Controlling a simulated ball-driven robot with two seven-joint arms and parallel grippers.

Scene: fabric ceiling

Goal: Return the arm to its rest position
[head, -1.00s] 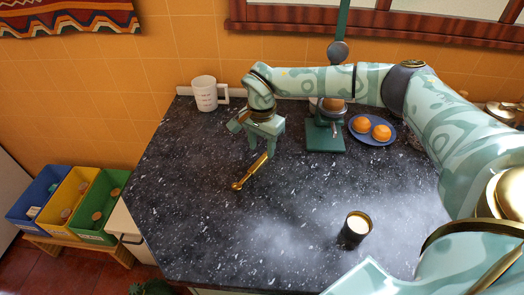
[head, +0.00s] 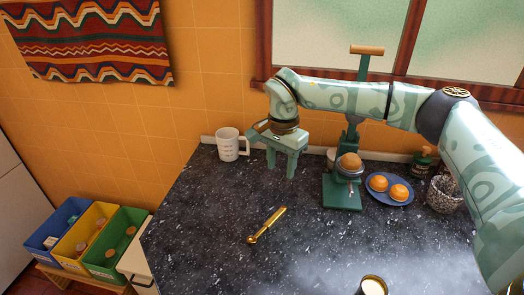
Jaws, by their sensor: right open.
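My right arm comes in from the right and reaches across the back of the counter. Its pale green right gripper (head: 281,172) points down with its fingers apart and nothing between them. My left gripper is not in view.
The press has a wooden-handled lever and an orange-brown round piece on it. A blue plate (head: 373,193) with orange pieces, a green bottle (head: 422,160) and a speckled pot (head: 444,194) stand right. A candle (head: 373,286) is at front. Blue, yellow and green bins (head: 117,264) stand lower left.

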